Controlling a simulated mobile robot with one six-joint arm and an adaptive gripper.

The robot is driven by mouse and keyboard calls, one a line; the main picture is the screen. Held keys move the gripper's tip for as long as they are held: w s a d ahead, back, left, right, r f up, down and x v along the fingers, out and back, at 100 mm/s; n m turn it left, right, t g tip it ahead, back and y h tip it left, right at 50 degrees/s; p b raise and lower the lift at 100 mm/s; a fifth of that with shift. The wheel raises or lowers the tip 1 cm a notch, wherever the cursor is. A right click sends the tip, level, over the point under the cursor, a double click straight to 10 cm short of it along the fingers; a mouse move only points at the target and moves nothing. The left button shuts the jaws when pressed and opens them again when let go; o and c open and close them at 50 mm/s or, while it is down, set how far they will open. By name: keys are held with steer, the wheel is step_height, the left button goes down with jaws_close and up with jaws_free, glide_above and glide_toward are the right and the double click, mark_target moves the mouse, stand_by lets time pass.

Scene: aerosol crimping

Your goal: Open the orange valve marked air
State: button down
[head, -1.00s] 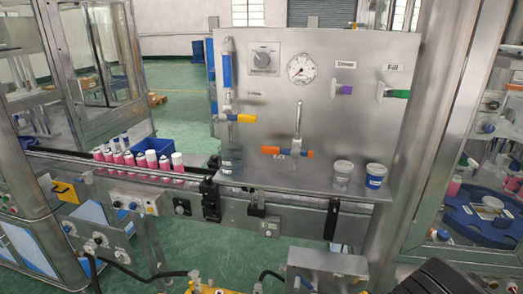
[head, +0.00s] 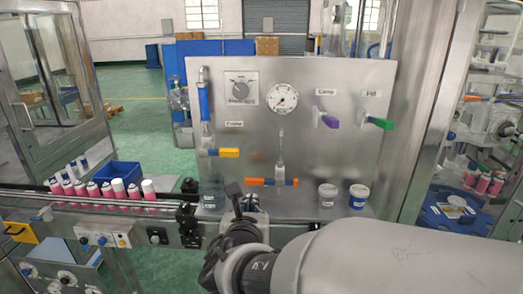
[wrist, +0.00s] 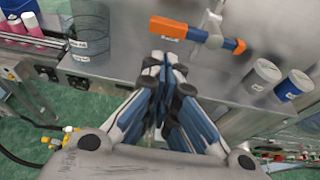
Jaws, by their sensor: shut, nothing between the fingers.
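The orange valve (head: 256,182) sits low on the steel panel, below the gauge, under a clear upright tube. Its orange handle lies level, pointing left, with an orange end at the right. The wrist view shows the orange handle (wrist: 168,27) and a blue body at the top, above my gripper. Its label cannot be read now. My gripper (wrist: 166,64) is shut and empty, its fingertips below the handle and apart from it. In the head view my gripper (head: 240,196) is just left of and below the valve, partly hidden by my wrist.
A yellow valve (head: 229,153), purple handle (head: 334,117) and green handle (head: 381,122) are on the same panel (head: 340,150). Two cups (head: 358,196) stand on the ledge right of the orange valve. Pink cans (head: 108,190) line the conveyor at left.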

steer(key=x, duration=0.6)
steer(key=shift+w+b, duration=0.15)
steer(key=shift+b, duration=0.2)
steer(key=shift+a, duration=0.1)
